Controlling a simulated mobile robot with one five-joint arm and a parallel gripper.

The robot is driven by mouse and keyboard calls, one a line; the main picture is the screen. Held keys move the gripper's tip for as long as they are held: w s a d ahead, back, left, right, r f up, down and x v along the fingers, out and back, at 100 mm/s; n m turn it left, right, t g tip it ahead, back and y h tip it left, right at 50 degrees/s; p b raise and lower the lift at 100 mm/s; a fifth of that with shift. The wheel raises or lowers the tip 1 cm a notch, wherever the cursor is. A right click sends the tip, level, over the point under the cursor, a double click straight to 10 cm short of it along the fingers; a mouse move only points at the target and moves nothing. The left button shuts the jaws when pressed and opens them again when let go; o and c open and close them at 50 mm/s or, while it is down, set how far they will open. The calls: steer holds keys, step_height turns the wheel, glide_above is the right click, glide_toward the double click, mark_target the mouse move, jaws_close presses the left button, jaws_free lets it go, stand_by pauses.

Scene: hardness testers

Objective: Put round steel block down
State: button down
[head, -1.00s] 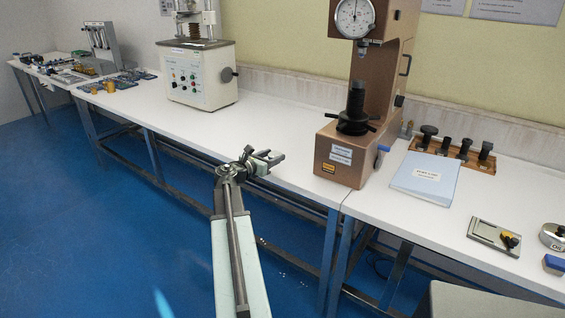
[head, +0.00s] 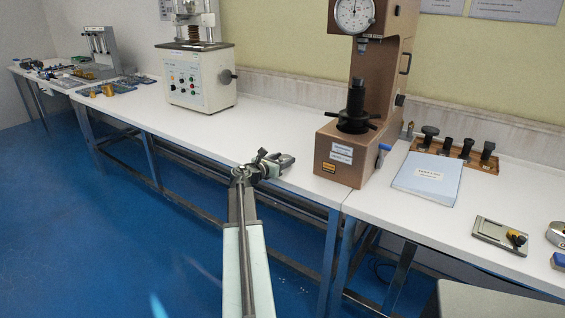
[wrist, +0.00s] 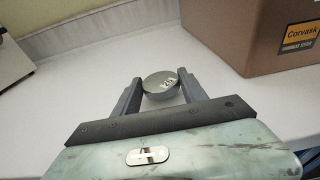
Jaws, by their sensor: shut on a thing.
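The round steel block (wrist: 161,84) is a grey disc with a small marking on its top. In the wrist view it sits between the two fingers of my gripper (wrist: 162,95), which are shut on it. Its height above the white table top (wrist: 75,80) is hard to tell. In the head view my gripper (head: 282,161) is over the table near its front edge, left of the brown hardness tester (head: 340,158). The block cannot be made out clearly there.
The brown tester's base (wrist: 255,40) stands close to the right of my gripper in the wrist view. A cream testing machine (head: 195,85) stands farther left. The table between them is clear. A booklet (head: 427,177) and a wooden rack (head: 455,158) lie right of the brown tester.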

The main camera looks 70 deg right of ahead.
steer(key=shift+f+b, duration=0.55)
steer(key=shift+f, duration=0.05)
steer(key=c, duration=0.6)
jaws_free()
steer(key=shift+r+p, duration=0.35)
steer(key=shift+p, duration=0.05)
steer(key=shift+a+r+p, duration=0.1)
steer(key=shift+r+p, duration=0.55)
steer(key=shift+r, duration=0.05)
steer(key=v, duration=0.7)
steer(key=f+p+v, duration=0.1)
steer(key=v, duration=0.3)
steer(key=shift+w+a+r, duration=0.1)
steer(key=shift+a, duration=0.3)
